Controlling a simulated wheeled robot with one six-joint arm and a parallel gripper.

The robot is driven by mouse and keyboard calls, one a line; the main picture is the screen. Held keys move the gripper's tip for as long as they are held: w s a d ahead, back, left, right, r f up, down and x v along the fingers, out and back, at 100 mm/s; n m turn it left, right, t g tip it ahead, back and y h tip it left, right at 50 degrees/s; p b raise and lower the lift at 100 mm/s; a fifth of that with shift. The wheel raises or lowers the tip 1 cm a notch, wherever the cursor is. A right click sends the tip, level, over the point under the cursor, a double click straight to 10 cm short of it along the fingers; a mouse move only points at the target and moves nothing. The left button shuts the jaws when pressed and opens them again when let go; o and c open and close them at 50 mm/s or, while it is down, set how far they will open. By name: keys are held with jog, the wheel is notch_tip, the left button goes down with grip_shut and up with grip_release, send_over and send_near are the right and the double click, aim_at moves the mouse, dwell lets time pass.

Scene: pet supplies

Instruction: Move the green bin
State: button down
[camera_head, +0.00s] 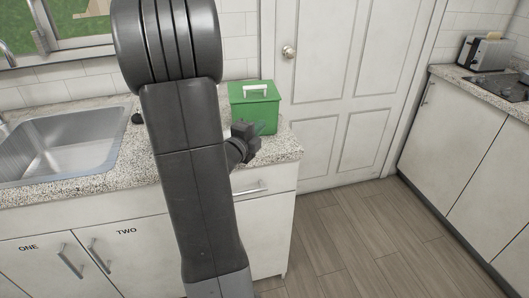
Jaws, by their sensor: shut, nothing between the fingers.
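The green bin (265,117) stands upright on the speckled counter (284,150), near its right end. It is box-shaped, with a green lid and a white handle on top. My gripper (260,129) is in front of the bin's lower front face and partly covers it. It is small and dark here, shut, with nothing held. I cannot tell whether it touches the bin.
A steel sink (65,143) is set in the counter at left. White cabinets labelled ONE and TWO are below, with a drawer (262,187) under the bin. A closed white door (345,90) stands behind. A toaster (485,51) is at far right. The wooden floor (370,240) is clear.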

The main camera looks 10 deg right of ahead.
aim_at(261, 115)
jog(key=w, duration=0.2)
jog(key=shift+w+a, duration=0.2)
jog(key=shift+w, duration=0.45)
jog(key=w, duration=0.6)
jog(key=w+b, duration=0.1)
jog(key=w, duration=0.5)
jog(key=w+b, duration=0.1)
jog(key=w, duration=0.5)
jog(key=shift+a, duration=0.4)
jog(key=shift+d, duration=0.1)
